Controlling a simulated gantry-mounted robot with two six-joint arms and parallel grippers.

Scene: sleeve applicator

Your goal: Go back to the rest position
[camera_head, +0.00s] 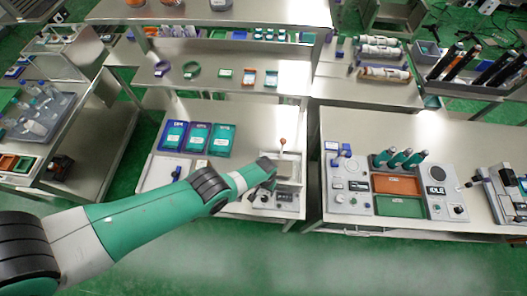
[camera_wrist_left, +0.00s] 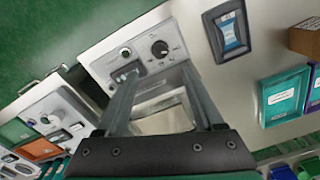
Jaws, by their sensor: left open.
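My left arm reaches in from the left in the head view, and its gripper (camera_head: 268,170) is over the left side of a small machine (camera_head: 290,190) with a front control panel. In the left wrist view the two fingers of the gripper (camera_wrist_left: 158,75) are spread apart with nothing visible between them. Beyond the fingertips is the machine's panel (camera_wrist_left: 120,42) with a black knob (camera_wrist_left: 160,47) and a button. I cannot tell whether a fingertip touches the panel. My right gripper is not in the head view.
A shelf (camera_head: 230,75) with small items is behind. A second table (camera_head: 340,120) at right holds an orange tray (camera_head: 397,184), green-topped tools and an IDLE display (camera_head: 436,190).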

